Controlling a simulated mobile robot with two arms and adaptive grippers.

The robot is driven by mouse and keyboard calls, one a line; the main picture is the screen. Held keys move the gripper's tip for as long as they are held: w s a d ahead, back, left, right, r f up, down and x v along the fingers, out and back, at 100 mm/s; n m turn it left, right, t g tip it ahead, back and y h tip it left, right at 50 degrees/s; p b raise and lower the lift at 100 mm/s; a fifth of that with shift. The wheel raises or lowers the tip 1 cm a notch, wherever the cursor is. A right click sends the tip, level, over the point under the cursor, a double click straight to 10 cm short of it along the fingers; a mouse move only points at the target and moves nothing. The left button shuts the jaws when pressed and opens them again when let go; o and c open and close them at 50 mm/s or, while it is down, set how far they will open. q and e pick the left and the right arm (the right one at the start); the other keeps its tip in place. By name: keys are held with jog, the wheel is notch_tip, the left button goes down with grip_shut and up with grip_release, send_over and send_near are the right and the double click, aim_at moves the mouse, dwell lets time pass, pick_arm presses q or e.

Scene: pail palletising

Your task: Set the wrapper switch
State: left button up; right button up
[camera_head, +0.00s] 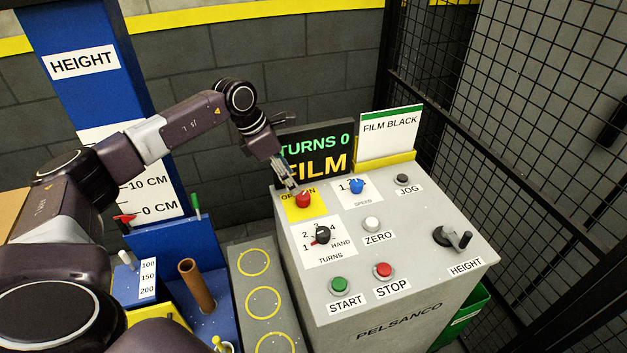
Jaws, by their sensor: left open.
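The wrapper's control console (360,310) stands in the middle of the view. A red knob (303,199) sits on a yellow plate at its upper left, with a label partly hidden by my gripper. My left gripper (294,187) is open, pointing down right above the red knob; I cannot tell whether it touches it. A blue speed knob (356,186) is to the right. A black turns knob (322,235), marked with numbers and HAND, is below. My right gripper is not in view.
Green START (339,285), red STOP (382,270), ZERO (372,223) and JOG (402,179) buttons and a HEIGHT crank (455,238) share the panel. The display (318,155) reads TURNS 0 and FILM. A FILM BLACK card (390,135) stands behind. Black mesh fence (500,110) bounds the right.

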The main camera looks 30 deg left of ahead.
aim_at(302, 195)
pick_arm(q)
jog(key=p+x, duration=0.1)
jog(key=x, duration=0.3)
jog(key=shift+d+f+p, duration=0.25)
jog(key=shift+f+p, duration=0.05)
jog(key=shift+p, duration=0.1)
jog(key=shift+x, duration=1.05)
jog(key=shift+w+f, duration=0.25)
jog(key=c, duration=1.2)
jog(key=shift+o, duration=0.2)
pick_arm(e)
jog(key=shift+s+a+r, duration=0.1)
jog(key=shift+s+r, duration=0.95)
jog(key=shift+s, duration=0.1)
